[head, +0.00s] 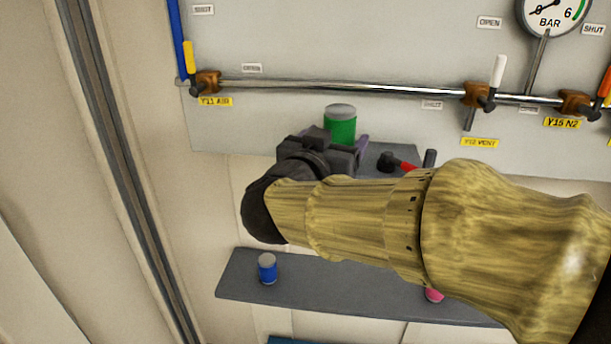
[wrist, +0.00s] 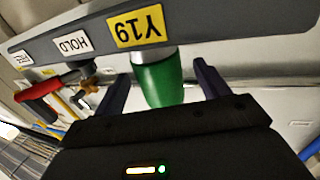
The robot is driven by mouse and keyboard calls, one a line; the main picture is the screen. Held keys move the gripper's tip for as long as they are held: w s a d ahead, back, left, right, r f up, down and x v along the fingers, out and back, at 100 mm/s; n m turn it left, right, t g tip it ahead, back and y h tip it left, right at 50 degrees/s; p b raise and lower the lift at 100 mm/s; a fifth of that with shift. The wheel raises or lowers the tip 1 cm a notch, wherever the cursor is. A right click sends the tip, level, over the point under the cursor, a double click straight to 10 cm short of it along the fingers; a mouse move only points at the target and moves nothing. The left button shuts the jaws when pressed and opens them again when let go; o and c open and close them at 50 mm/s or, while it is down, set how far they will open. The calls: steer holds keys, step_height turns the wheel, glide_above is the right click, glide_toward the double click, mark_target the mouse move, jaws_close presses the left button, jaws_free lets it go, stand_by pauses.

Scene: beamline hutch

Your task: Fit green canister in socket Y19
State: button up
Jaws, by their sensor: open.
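The green canister (head: 341,125), with a grey top, stands upright at the upper grey shelf (head: 405,153) in the head view. In the wrist view, which is upside down, the canister (wrist: 160,82) is behind the yellow Y19 label (wrist: 140,27) on the shelf edge, with a pale section at its shelf end. My gripper (head: 335,143) is open, with one dark purple finger on each side of the canister. In the wrist view a gap shows between the canister and each finger. The socket is hidden, so I cannot tell how deep the canister sits.
A red-handled valve (head: 405,167) is right of my gripper, near a HOLD label (wrist: 72,44). A pipe (head: 340,88) with valves runs above. A lower shelf (head: 340,300) holds a blue canister (head: 267,269) and a pink item (head: 434,295).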

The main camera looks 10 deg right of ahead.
steer(key=b+v, duration=0.4)
steer(key=v, duration=1)
steer(key=shift+s+a, duration=0.15)
steer(key=shift+s, duration=0.15)
steer(key=shift+f, duration=0.1)
